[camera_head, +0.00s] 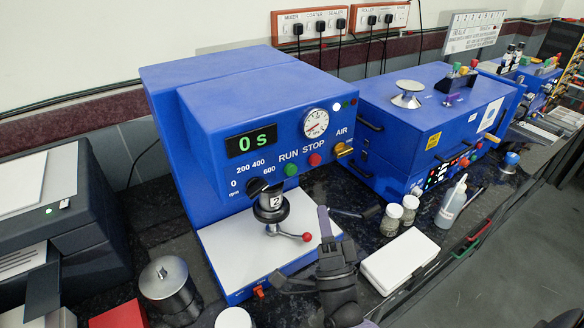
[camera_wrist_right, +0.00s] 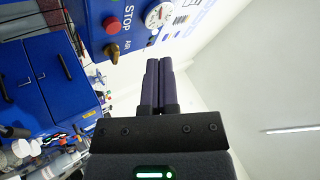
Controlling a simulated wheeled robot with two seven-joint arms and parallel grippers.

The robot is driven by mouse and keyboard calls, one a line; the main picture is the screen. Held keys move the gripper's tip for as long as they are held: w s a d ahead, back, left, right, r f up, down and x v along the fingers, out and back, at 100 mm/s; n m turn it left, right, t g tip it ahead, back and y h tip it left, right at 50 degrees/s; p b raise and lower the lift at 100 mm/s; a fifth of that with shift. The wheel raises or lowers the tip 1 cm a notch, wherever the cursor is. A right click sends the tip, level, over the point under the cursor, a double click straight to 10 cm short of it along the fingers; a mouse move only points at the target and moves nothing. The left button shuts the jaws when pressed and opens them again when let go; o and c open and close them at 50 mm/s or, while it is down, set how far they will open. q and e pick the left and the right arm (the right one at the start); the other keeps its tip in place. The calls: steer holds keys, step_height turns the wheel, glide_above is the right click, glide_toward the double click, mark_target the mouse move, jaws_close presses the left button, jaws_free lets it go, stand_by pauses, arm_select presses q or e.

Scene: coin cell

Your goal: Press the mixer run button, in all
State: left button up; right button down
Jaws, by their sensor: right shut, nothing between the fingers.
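The blue mixer (camera_head: 250,110) stands at the left of centre in the head view, with its display reading 0 s. The green RUN button (camera_head: 291,169) is on its front panel, left of the red STOP button (camera_head: 315,159). My right gripper (camera_head: 325,212) is shut and empty, in front of the panel and below the buttons, apart from them. In the right wrist view, its shut fingers (camera_wrist_right: 160,64) point upward in the picture, near the STOP button (camera_wrist_right: 112,25). RUN cannot be made out there. My left gripper is not in view.
A red-tipped lever (camera_head: 306,237) sticks out below. Jars (camera_head: 391,219), a white box (camera_head: 400,259) and a bottle (camera_head: 451,203) stand to the right.

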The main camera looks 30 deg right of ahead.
mark_target(291, 170)
steer(key=shift+s+d+r+m+h, duration=0.2)
steer(key=shift+r+m+h, duration=0.1)
steer(key=shift+m+h, duration=0.15)
steer(key=shift+s+d+r+m+h, duration=0.15)
steer(key=shift+r+m+h, duration=0.2)
steer(key=shift+h, duration=0.2)
steer(key=shift+w, duration=0.1)
steer(key=w+b, duration=0.4)
steer(key=w, duration=0.4)
steer(key=shift+w+a+b, duration=0.3)
steer(key=shift+w+a, duration=0.1)
steer(key=shift+y, duration=0.3)
stand_by(0.7)
